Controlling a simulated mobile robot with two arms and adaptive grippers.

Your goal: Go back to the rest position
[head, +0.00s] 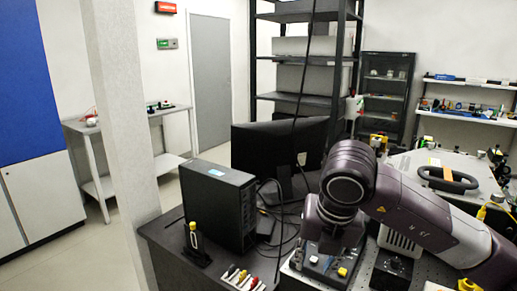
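My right arm reaches in from the right, dark purple, with its wrist bent downward over the bench. My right gripper (329,244) is at the end of it, low over a small grey box with knobs (322,266). Its fingers are mostly hidden by the wrist and blend with the box, so I cannot tell whether they are open or touching anything. My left gripper is not in view.
A black computer tower (218,205) and a monitor (278,146) seen from behind stand on the dark bench (165,240), with loose cables between. Screwdrivers (242,277) lie in front. A large instrument with a black handle (448,179) stands at right. A pale pillar (122,110) rises at left.

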